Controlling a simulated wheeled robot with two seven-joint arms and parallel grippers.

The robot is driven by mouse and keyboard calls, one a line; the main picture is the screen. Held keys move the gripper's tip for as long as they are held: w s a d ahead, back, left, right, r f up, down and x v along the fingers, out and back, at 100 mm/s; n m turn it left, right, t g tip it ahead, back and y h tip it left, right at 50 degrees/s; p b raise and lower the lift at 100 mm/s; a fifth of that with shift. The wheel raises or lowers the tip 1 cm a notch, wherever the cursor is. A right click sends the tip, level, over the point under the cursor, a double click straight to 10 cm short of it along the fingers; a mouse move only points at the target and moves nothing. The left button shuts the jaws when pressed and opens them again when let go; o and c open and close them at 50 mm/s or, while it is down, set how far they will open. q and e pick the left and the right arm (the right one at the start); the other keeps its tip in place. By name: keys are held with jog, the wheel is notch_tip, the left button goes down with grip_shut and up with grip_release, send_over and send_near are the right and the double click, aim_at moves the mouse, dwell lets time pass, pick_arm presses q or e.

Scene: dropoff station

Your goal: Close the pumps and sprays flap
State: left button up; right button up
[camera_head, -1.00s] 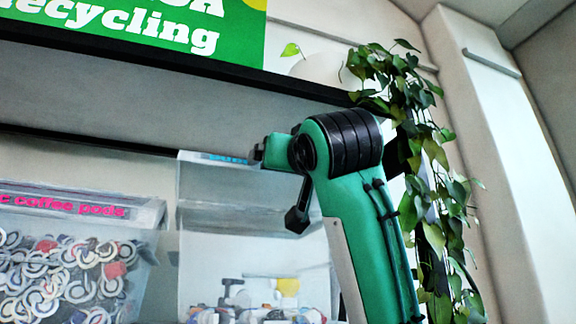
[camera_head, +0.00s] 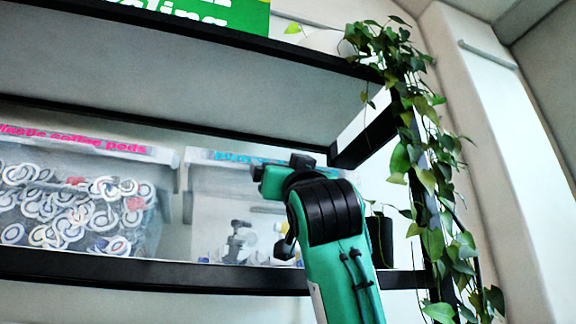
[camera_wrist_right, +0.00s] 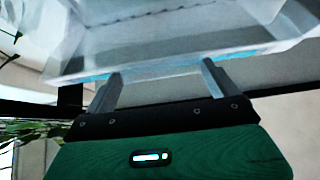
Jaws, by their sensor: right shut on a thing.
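The pumps and sprays flap, a pale translucent panel with blue lettering (camera_head: 225,157), is at the top of the right-hand clear bin (camera_head: 208,215) in the head view. My right arm hides its right part, so I cannot tell its exact angle there. In the right wrist view the pale flap (camera_wrist_right: 150,45) fills the top, with a blue strip along its near edge. My right gripper (camera_wrist_right: 160,70) has its two grey fingers at that edge and is shut on the flap. My left gripper is not in view.
A coffee pods bin (camera_head: 75,215) full of round lids stands to the left. A black shelf edge (camera_head: 150,275) runs under the bins, and another shelf (camera_head: 200,75) hangs above. A trailing plant (camera_head: 425,170) hangs close on the right.

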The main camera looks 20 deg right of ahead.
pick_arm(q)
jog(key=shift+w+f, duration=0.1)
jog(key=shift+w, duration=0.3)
pick_arm(e)
jog(key=shift+w+a+f, duration=0.1)
jog(key=shift+w+f, duration=0.25)
jog(key=shift+f, duration=0.25)
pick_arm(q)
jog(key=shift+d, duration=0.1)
pick_arm(e)
jog(key=shift+f, duration=0.1)
jog(key=o, duration=1.1)
jog(key=shift+c, duration=0.2)
jog(key=shift+o, duration=0.3)
jog(key=shift+w, duration=0.4)
pick_arm(q)
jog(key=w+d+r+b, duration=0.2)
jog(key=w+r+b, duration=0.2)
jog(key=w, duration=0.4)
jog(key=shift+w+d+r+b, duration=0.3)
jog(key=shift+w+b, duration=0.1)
jog(key=shift+b, duration=0.2)
pick_arm(e)
jog(key=v, duration=1.4)
